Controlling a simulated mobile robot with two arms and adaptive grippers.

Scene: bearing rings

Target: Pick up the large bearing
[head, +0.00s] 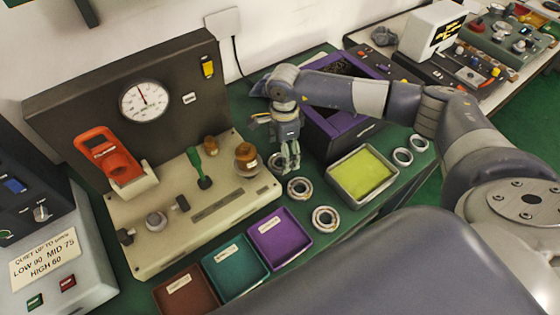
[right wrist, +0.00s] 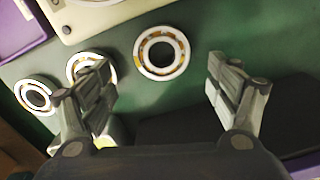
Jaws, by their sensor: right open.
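Three bearing rings lie in a row on the green bench: one (head: 325,207) near the purple tray, a middle one (head: 299,180), and a far one (head: 272,161) partly hidden by my right gripper (head: 290,170). In the right wrist view they show at left (right wrist: 23,92), middle (right wrist: 75,63) and right (right wrist: 145,54). My right gripper is open and empty, pointing down above the far ring. That ring shows between its fingers (right wrist: 162,70); the left finger overlaps the middle ring. My left gripper is out of view.
A cream gauge console (head: 150,255) stands left of the rings. Brown, teal and purple trays (head: 262,215) sit in front of it. A tray with a yellow-green pad (head: 362,175) and two thin rings (head: 403,148) lie right. A dark purple-edged bin (head: 345,138) stands behind my right gripper.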

